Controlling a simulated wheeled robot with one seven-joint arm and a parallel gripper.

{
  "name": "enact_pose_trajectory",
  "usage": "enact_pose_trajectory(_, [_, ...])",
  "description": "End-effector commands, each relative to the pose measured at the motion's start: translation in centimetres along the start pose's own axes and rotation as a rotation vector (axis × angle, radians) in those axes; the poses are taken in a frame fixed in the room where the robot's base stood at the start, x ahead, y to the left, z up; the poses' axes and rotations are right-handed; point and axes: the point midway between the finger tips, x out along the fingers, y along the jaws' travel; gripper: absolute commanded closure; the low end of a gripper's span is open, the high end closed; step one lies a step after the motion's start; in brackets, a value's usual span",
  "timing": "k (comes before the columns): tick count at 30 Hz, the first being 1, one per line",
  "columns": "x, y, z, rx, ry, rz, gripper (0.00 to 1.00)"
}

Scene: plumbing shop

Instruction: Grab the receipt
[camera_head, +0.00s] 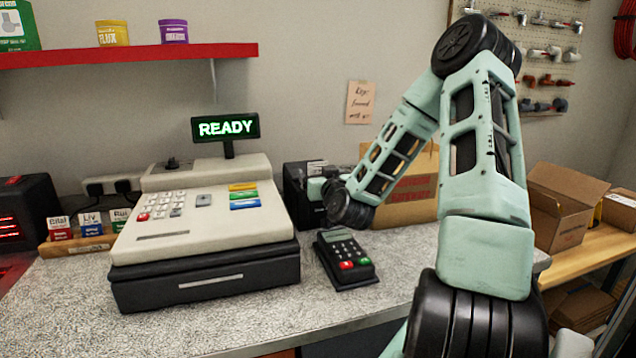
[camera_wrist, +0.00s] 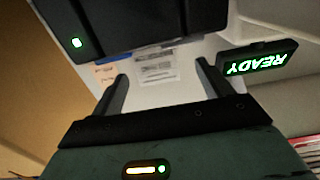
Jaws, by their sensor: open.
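The receipt (camera_wrist: 157,70) is a white slip with dark print, seen in the wrist view at the edge of a black printer (camera_wrist: 130,22) with a green light. In the head view the printer (camera_head: 294,190) stands right of the cash register, partly hidden by my arm. My gripper (camera_wrist: 162,72) is open, its two fingers on either side of the receipt in the picture, with no contact visible. I cannot tell how far the slip is from the fingertips. In the head view my gripper (camera_head: 318,187) is small and close to the printer's front.
The cash register (camera_head: 205,220) with its READY display (camera_head: 225,127) stands to the left. A card terminal (camera_head: 345,258) lies on the speckled counter (camera_head: 220,330) just below my wrist. A cardboard box (camera_head: 408,206) stands behind my arm. The counter's front is clear.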

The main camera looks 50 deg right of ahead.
Motion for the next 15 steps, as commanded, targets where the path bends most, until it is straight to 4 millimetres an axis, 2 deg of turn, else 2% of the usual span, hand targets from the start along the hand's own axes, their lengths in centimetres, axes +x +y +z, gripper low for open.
enact_pose_trajectory(12, [4.6,0.4,0.1,0.002,0.001,0.000,0.22])
enact_pose_trajectory(15, [5.2,0.4,0.2,0.001,0.000,0.000,0.22])
